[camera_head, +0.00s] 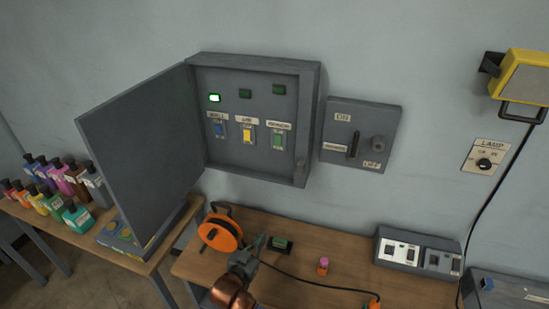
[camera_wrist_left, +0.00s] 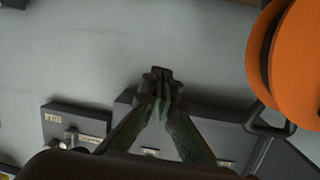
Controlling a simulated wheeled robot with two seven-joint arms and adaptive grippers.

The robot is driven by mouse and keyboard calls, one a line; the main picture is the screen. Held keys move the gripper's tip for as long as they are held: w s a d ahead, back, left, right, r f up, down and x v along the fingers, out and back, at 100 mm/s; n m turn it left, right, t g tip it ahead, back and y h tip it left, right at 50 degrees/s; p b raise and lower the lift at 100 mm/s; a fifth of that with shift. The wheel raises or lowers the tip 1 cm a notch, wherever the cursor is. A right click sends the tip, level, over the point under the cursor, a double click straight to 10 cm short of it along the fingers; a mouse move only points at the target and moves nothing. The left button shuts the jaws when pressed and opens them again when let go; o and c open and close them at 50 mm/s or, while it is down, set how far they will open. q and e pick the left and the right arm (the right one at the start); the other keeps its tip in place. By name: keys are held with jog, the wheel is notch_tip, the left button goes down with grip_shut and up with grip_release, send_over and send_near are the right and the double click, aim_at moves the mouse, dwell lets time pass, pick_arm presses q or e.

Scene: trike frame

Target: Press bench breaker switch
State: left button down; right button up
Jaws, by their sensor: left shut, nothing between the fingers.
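A grey breaker box (camera_head: 309,130) hangs on the wall with its door (camera_head: 140,140) swung open to the left. Inside are a blue switch (camera_head: 219,130), a yellow switch (camera_head: 248,135) and a green switch (camera_head: 278,140), each under a small label too blurred to read surely. Above them, the left lamp (camera_head: 214,98) glows green; the other two are dark. My left gripper (camera_head: 258,241) is below the box, over the bench, apart from the switches. In the left wrist view its fingertips (camera_wrist_left: 160,75) meet, shut and empty. My right gripper is not in view.
An ON/OFF lever box (camera_head: 361,133) hangs right of the breaker box. An orange cable reel (camera_head: 220,233) is close to my left gripper; it also shows in the left wrist view (camera_wrist_left: 300,55). Bottles (camera_head: 75,215) stand left.

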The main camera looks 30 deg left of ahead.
pick_arm(q)
jog(key=w+r+n+t+y, duration=0.1)
jog(key=r+t, duration=0.3)
jog(key=r, duration=0.7)
jog(key=w+a+r+n+t+y, duration=0.1)
jog(key=w+r+t+y, duration=0.2)
jog(key=r, duration=0.7)
jog(key=shift+w+a+r+t, duration=0.3)
jog(key=shift+w+r+t, duration=0.05)
jog(key=shift+t, duration=0.75)
jog(key=shift+w+r, duration=0.1)
jog(key=p, duration=0.2)
send_near(278, 142)
notch_tip(278, 142, up, 4)
jog(key=shift+w+a+f, duration=0.1)
jog(key=shift+w+a, duration=0.15)
jog(key=shift+w, duration=0.5)
jog(key=shift+w+a+f, duration=0.1)
jog(key=shift+w+a, duration=0.1)
jog(key=shift+w, duration=0.5)
jog(key=shift+w+a+f, duration=0.1)
jog(key=shift+w+a, duration=0.15)
jog(key=shift+w, duration=0.5)
